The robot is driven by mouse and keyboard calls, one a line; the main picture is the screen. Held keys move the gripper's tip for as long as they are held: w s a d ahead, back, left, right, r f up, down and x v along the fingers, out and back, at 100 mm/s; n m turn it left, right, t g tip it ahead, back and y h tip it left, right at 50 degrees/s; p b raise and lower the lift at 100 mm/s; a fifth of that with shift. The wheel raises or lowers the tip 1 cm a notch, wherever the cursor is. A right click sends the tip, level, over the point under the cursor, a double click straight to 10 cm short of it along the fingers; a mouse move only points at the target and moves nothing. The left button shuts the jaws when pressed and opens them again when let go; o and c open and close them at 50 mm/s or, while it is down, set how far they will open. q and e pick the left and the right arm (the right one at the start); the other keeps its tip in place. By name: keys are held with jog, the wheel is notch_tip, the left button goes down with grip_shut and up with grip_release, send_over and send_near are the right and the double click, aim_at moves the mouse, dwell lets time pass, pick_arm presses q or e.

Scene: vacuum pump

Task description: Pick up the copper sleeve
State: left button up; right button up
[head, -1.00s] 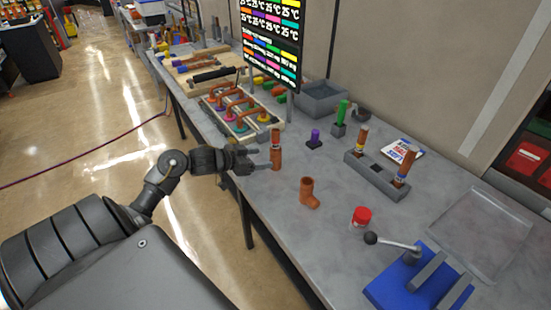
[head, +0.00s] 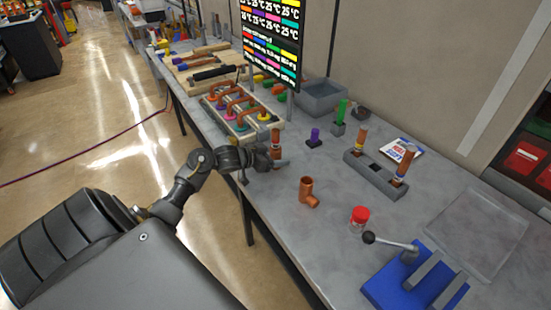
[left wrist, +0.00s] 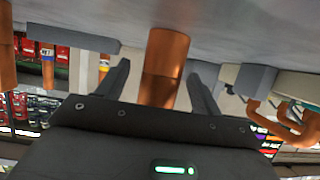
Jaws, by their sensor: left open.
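The copper sleeve (head: 276,138) stands upright near the table's front edge, left of the copper elbow. My left gripper (head: 278,163) is at it, partly covering its lower part in the head view. In the left wrist view, the copper sleeve (left wrist: 165,60) stands between the two open fingers of my left gripper (left wrist: 160,88), with a visible gap on each side. My right gripper is in neither view.
A copper elbow (head: 308,191) and a red-capped jar (head: 359,217) stand to the right. A grey block (head: 376,176) holds two copper pieces. Behind the sleeve is a rack of copper pipes (head: 237,128). A blue fixture (head: 395,283) is at the front right.

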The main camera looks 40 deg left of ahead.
pick_arm(q)
jog(key=c, duration=1.2)
jog(key=shift+o, duration=0.2)
jog(key=shift+r, duration=0.15)
